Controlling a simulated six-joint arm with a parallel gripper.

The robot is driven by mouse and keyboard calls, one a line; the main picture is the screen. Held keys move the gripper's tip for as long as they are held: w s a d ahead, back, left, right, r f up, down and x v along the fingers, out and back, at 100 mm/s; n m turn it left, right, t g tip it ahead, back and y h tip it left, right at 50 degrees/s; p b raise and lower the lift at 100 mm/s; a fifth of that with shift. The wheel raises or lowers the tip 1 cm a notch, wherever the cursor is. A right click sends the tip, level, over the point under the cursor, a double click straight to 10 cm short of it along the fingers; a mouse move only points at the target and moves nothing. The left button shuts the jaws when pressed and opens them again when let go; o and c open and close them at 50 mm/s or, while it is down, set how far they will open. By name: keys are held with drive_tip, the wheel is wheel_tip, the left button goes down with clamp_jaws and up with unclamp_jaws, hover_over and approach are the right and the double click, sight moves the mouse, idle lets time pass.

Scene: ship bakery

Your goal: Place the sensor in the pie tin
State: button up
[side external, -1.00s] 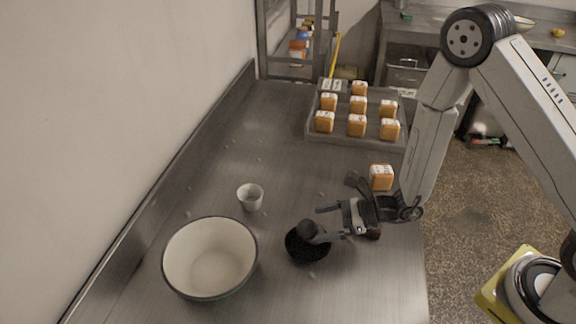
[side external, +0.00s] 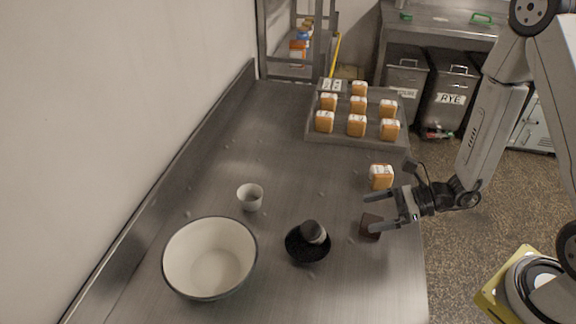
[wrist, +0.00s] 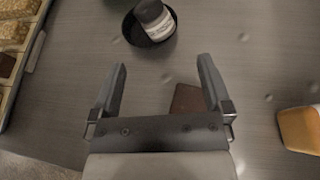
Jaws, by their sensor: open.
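The pie tin, a small round black dish (side external: 294,255), sits on the steel counter; it shows at the top of the wrist view (wrist: 134,36). A dark cylinder with a pale band, which I take for the sensor (side external: 313,232), is inside it, tilted towards the rim. It also shows in the wrist view (wrist: 153,14). My gripper (side external: 369,213) is open and empty, to the right of the tin and apart from it. In the wrist view, my fingers (wrist: 163,63) have clear space between their tips, with the tin beyond them.
A dark brown block (side external: 371,228) lies on the counter near my fingers. An orange-and-white block (side external: 381,177) stands behind my gripper. A tray (side external: 350,141) holds several similar blocks farther back. A large white bowl (side external: 210,258) and a small white cup (side external: 250,197) stand left of the tin.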

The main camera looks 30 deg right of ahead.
drive_tip(key=shift+s+d+r, duration=0.15)
drive_tip(key=shift+s+d, duration=0.05)
drive_tip(key=shift+d, duration=0.05)
idle(0.6)
drive_tip(key=s+a+r+n+g+h, duration=0.1)
drive_tip(key=s+n+g+h, duration=0.2)
drive_tip(key=s+n+g, duration=0.8)
drive_tip(key=w+d+r+n+t+h, duration=0.5)
drive_tip(key=w+d+n+h, duration=0.1)
drive_tip(key=n, duration=0.8)
drive_tip(key=shift+w+d+r+t+h, duration=0.15)
drive_tip(key=shift+w+r+t+h, duration=0.2)
drive_tip(key=shift+w+h, duration=0.7)
